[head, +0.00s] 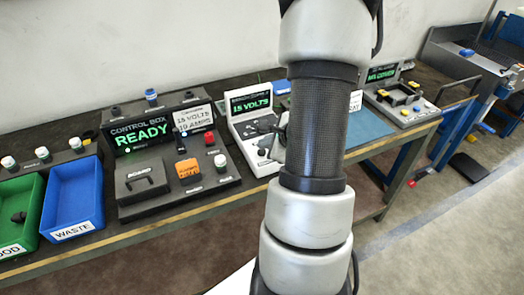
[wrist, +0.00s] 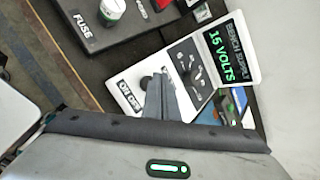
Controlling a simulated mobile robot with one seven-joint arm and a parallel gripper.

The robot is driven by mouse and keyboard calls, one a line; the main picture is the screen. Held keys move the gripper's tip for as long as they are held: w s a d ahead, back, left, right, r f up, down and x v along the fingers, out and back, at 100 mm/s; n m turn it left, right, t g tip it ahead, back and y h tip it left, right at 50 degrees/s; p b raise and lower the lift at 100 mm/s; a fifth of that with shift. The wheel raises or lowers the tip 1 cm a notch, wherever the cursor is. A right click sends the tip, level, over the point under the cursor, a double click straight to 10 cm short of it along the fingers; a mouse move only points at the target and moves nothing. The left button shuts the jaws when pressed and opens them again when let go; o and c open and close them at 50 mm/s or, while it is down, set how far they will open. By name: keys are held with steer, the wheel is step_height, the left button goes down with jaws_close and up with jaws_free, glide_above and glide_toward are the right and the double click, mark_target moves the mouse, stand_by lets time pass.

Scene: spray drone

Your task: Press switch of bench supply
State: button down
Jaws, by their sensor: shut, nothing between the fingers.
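The bench supply (head: 247,131) is a white console on the bench with a dark raised display reading 15 VOLTS. My arm hides its right side in the head view. In the wrist view the bench supply (wrist: 210,62) shows its lit display, several small dark controls and an ON OFF label (wrist: 129,97). A dark round control (wrist: 145,82) sits beside that label; whether it is the switch is hard to tell. My gripper (wrist: 163,82) is shut and empty, its grey fingers over the panel close to this control. Contact cannot be told.
A control box (head: 150,135) reading READY stands left of the supply, with an orange part on it. Blue (head: 75,193) and green (head: 20,195) bins are at the far left. Another console (head: 400,97) stands right of my arm. A blue mat (head: 368,126) lies bare.

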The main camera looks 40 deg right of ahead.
mark_target(264, 153)
steer(key=shift+f, duration=0.1)
steer(key=shift+f+b, duration=0.4)
steer(key=shift+b, duration=0.4)
steer(key=shift+f, duration=0.1)
stand_by(0.4)
steer(key=shift+r, duration=0.6)
steer(key=shift+r, duration=0.1)
steer(key=shift+r+p, duration=2.1)
steer(key=shift+r, duration=0.8)
